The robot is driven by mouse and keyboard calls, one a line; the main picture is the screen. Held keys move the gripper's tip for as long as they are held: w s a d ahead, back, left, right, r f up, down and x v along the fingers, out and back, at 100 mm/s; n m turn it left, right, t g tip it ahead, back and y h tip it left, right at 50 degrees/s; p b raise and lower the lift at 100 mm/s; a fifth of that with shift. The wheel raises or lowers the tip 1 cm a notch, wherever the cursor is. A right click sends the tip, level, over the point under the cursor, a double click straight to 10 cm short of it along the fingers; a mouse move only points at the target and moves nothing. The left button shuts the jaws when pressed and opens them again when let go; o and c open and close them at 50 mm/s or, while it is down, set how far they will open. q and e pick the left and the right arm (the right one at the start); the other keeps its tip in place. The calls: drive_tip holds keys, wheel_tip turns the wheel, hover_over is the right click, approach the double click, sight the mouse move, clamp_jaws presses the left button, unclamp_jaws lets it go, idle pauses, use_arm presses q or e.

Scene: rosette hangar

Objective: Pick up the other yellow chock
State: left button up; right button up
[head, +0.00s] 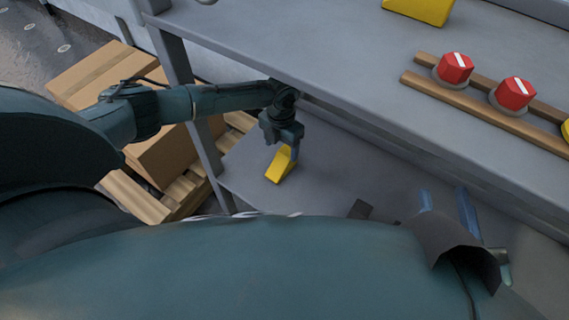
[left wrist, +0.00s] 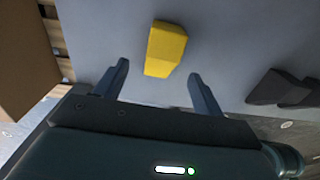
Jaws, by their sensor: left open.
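A yellow chock (head: 280,165) lies on the grey lower shelf (head: 330,165), near its left end. My left gripper (head: 284,147) is open just above it and covers part of its top in the head view. In the left wrist view the chock (left wrist: 166,50) shows between and beyond the two spread fingertips (left wrist: 158,70), with no finger visibly closed on it. Another yellow block (head: 420,8) sits on the upper shelf at the top of the head view. My right gripper (head: 447,205) is low at the right, its two blue fingers apart and nothing seen between them.
The upper shelf (head: 300,40) overhangs the lower one, with a post (head: 180,90) at the left. It bears wooden rails (head: 490,115) and two red knobs (head: 455,67), (head: 514,93). Cardboard boxes (head: 95,75) on a pallet stand left. Dark pieces (left wrist: 275,87) lie right of the chock.

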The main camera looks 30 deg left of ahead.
use_arm(q)
wheel_tip(320, 180, down, 2)
drive_tip(key=shift+f, duration=0.1)
drive_tip(key=shift+d+f+b, duration=0.1)
drive_tip(key=shift+f+b, duration=0.3)
drive_tip(key=shift+b, duration=0.1)
wheel_tip(320, 180, down, 3)
drive_tip(key=shift+w+d+r+b, duration=0.1)
drive_tip(key=shift+w+r+b, duration=0.1)
drive_tip(key=shift+b, duration=0.75)
drive_tip(key=shift+f+b, duration=0.35)
drive_tip(key=shift+f, duration=0.55)
drive_tip(key=shift+r, duration=0.1)
drive_tip(key=c, duration=1.2)
use_arm(e)
drive_tip(key=shift+w+a+r+t+y, duration=0.2)
drive_tip(key=shift+w+r+t+y, duration=0.2)
drive_tip(key=shift+r+y, duration=0.25)
